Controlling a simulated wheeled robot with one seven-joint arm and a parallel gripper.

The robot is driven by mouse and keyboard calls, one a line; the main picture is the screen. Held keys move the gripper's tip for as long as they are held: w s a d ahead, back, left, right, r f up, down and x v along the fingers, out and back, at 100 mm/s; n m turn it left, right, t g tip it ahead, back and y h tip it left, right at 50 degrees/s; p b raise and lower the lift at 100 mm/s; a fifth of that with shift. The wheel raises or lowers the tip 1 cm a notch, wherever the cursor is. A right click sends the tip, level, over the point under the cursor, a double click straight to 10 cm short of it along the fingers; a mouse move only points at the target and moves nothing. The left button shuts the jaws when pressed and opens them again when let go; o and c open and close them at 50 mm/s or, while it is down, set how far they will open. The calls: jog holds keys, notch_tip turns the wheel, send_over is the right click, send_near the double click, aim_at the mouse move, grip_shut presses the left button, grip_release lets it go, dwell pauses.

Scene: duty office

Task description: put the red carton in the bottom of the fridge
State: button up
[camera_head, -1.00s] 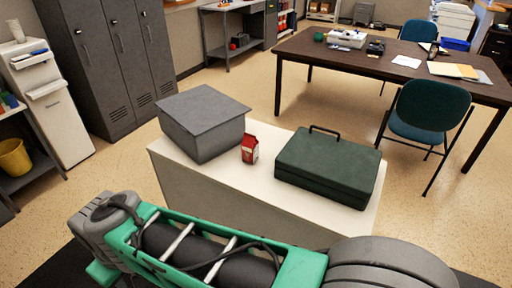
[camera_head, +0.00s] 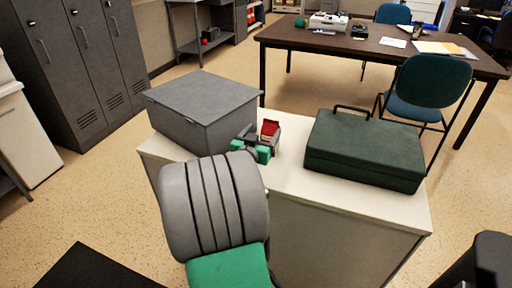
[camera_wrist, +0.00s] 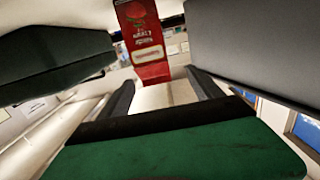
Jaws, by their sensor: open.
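The small red carton (camera_head: 270,130) stands on a white-topped cabinet (camera_head: 291,180), between a grey box and a dark green case. In the wrist view the red carton (camera_wrist: 146,48) is just beyond the fingers, showing white print. My gripper (camera_head: 263,140) is low over the cabinet top, right at the carton on its near side. In the wrist view my gripper (camera_wrist: 160,78) is open, with its two fingers spread and nothing visibly held between them. The carton's lower part is partly hidden by the gripper in the head view. I cannot make out a fridge for certain.
The grey box (camera_head: 204,95) stands close on the left of the gripper. The dark green case (camera_head: 365,150) with a handle lies on the right. Behind are a brown table (camera_head: 385,52), a teal chair (camera_head: 430,90) and grey lockers (camera_head: 84,65). Floor is open at left.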

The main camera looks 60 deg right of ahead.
aim_at(271, 123)
jog(key=shift+h, duration=0.4)
jog(key=d, duration=0.8)
jog(key=shift+w+d+p, duration=0.25)
jog(key=shift+d+p, duration=0.1)
jog(key=shift+r, duration=0.1)
grip_shut()
